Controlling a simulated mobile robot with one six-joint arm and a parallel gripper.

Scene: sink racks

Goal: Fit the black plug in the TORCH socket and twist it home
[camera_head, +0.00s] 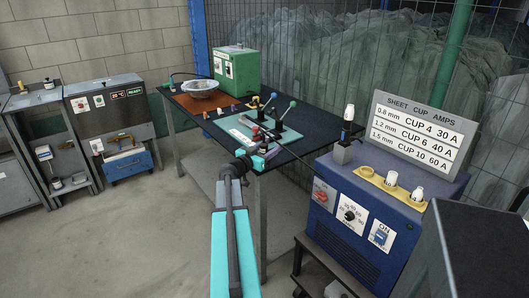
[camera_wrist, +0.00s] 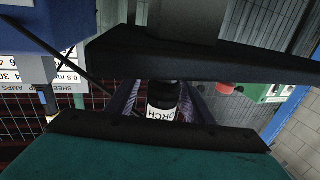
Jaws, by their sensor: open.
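My teal arm reaches up from the bottom of the head view to my gripper (camera_head: 262,153) at the table's front edge. Its fingers are small there and partly hidden. In the wrist view, my gripper (camera_wrist: 162,102) shows slanted bluish fingers spread on either side of a black cylinder (camera_wrist: 163,92). The cylinder has a white label on which "ORCH" can be read. A dark bar crosses in front of its upper end. I cannot tell whether the fingers touch it. I cannot make out the black plug or the socket opening for certain in the head view.
A teal mat (camera_head: 236,128) with levers lies on the dark table (camera_head: 307,127). A blue machine (camera_head: 345,253) with a dial and yellow cup holder (camera_head: 366,173) stands right. Floor at left is clear.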

